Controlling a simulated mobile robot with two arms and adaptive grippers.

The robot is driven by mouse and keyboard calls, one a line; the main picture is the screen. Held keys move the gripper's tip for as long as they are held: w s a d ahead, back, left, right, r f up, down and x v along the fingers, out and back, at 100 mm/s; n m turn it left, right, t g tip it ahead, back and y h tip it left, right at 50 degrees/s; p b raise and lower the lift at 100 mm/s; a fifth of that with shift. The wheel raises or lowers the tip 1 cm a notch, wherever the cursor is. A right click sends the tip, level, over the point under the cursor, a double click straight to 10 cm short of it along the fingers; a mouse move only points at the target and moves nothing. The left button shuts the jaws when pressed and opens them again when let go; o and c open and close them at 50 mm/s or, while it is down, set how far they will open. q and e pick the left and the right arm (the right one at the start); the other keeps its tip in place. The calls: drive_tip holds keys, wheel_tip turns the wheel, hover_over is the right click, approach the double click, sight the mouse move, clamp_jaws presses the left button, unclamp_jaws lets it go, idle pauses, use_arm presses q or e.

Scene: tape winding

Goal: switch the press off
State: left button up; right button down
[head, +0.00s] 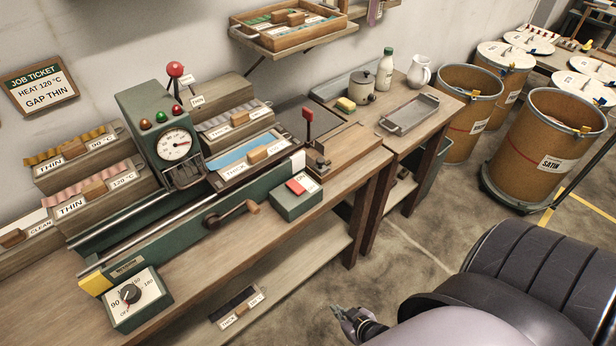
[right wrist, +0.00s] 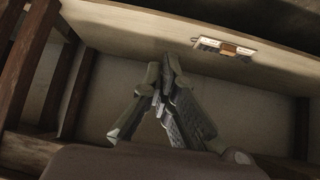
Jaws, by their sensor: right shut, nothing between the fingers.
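The green press (head: 150,108) stands on the wooden bench, with a round gauge (head: 176,145) and green, orange and red lamps on its head. A small green switch box (head: 290,207) sits at the bench's front edge; it has a red rocker (head: 296,187) beside a white label, too small to read surely. My right gripper (head: 337,312) is low in front of the bench, below and apart from the switch box. In the right wrist view its fingers (right wrist: 167,62) are together and empty. My left gripper is not in view.
A dial box (head: 133,293) and a crank (head: 232,213) line the bench's front. A lower shelf (head: 296,268) holds a dark labelled block (head: 236,306). A side bench (head: 440,118) and brown drums (head: 548,140) stand right. Open floor lies between.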

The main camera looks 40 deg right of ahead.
drive_tip(key=w+d+r+t+b, duration=0.2)
drive_tip(key=w+d+r+t, duration=0.25)
drive_tip(key=w+r, duration=0.45)
use_arm(q)
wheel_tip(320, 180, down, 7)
drive_tip(key=b, duration=0.4)
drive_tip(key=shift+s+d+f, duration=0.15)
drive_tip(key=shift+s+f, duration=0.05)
use_arm(e)
wheel_tip(320, 180, up, 27)
drive_tip(key=w+t+y, duration=0.2)
drive_tip(key=t, duration=0.6)
drive_tip(key=shift+f+n, duration=0.2)
drive_tip(key=shift+n, duration=0.1)
drive_tip(key=shift+w+d, duration=0.1)
wheel_tip(320, 180, up, 3)
drive_tip(key=p, duration=0.2)
hover_over(309, 197)
drive_tip(key=shift+r, duration=0.2)
wheel_tip(309, 197, down, 3)
drive_tip(key=shift+w+r, duration=0.1)
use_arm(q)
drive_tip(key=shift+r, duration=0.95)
use_arm(e)
drive_tip(key=shift+f, duration=0.8)
